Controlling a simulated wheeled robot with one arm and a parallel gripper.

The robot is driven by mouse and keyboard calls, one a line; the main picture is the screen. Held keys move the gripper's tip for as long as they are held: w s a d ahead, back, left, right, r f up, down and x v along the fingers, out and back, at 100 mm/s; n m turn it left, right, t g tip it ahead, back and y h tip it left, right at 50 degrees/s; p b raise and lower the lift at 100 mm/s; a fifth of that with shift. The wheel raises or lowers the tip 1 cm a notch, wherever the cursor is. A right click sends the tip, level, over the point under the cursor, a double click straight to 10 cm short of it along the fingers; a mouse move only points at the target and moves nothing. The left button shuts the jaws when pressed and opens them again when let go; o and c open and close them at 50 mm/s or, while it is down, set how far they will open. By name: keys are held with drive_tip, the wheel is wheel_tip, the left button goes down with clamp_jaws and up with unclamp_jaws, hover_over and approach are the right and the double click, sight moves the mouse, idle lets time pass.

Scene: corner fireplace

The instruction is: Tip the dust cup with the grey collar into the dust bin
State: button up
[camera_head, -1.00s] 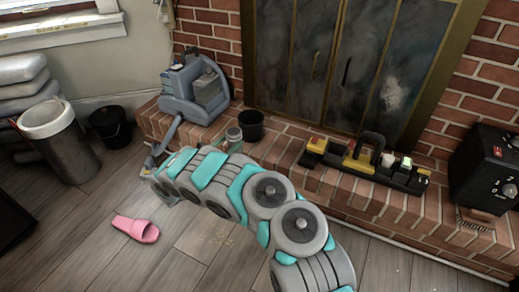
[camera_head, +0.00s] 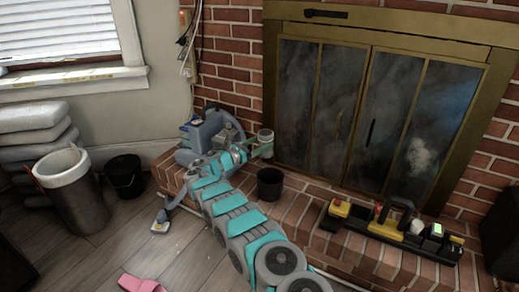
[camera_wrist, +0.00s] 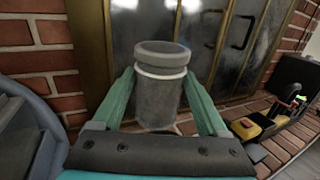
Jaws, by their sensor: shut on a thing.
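The dust cup (camera_wrist: 158,100) is grey, with a pale ring and a grey collar at its top. In the wrist view it stands nearly upright between the two teal fingers of my gripper (camera_wrist: 162,105), which is shut on it. In the head view my gripper (camera_head: 258,150) holds the cup (camera_head: 266,138) above the hearth, in front of the fireplace doors. The cup's lower end is partly hidden by my wrist. A tall grey bin with a white rim (camera_head: 84,208) stands on the floor at the left. The frames do not show what is inside the cup.
A black bucket (camera_head: 124,178) stands beside the bin. A dark open pot (camera_head: 270,184) sits on the brick hearth, just below the cup. A blue-grey vacuum (camera_head: 197,133) stands left of my gripper. A black tool caddy (camera_head: 378,232) lies at right. A pink slipper (camera_head: 138,284) lies in front.

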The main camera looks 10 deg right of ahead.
idle(0.3)
drive_tip(key=m+b, duration=0.1)
drive_tip(key=f+b, duration=0.1)
drive_tip(key=f+m+y+b, duration=0.1)
drive_tip(key=shift+w+a+f+m+g, duration=0.15)
drive_tip(key=shift+w+a+m+g, duration=0.1)
drive_tip(key=shift+a+m+g, duration=0.05)
drive_tip(key=f+m+y+b, duration=0.1)
drive_tip(key=m+b, duration=0.1)
drive_tip(key=b, duration=0.1)
drive_tip(key=a+f+m+y+b, duration=0.1)
drive_tip(key=f+m+b, duration=0.1)
drive_tip(key=b, duration=0.1)
drive_tip(key=w+f+m+y+b, duration=0.1)
drive_tip(key=f+m+b, duration=0.1)
drive_tip(key=b, duration=0.1)
drive_tip(key=shift+a+f, duration=0.1)
drive_tip(key=shift+a, duration=0.15)
drive_tip(key=shift+f+m+y+b, duration=0.4)
drive_tip(key=shift+m+y+b, duration=0.1)
drive_tip(key=shift+b, duration=0.65)
idle(0.7)
drive_tip(key=shift+w+f+m+b, duration=0.1)
drive_tip(key=shift+m+b, duration=0.4)
drive_tip(key=shift+b, duration=0.25)
idle(0.3)
drive_tip(key=shift+f+y, duration=0.1)
drive_tip(key=shift+y, duration=0.2)
drive_tip(key=shift+a+f, duration=0.15)
drive_tip(key=shift+f, duration=0.05)
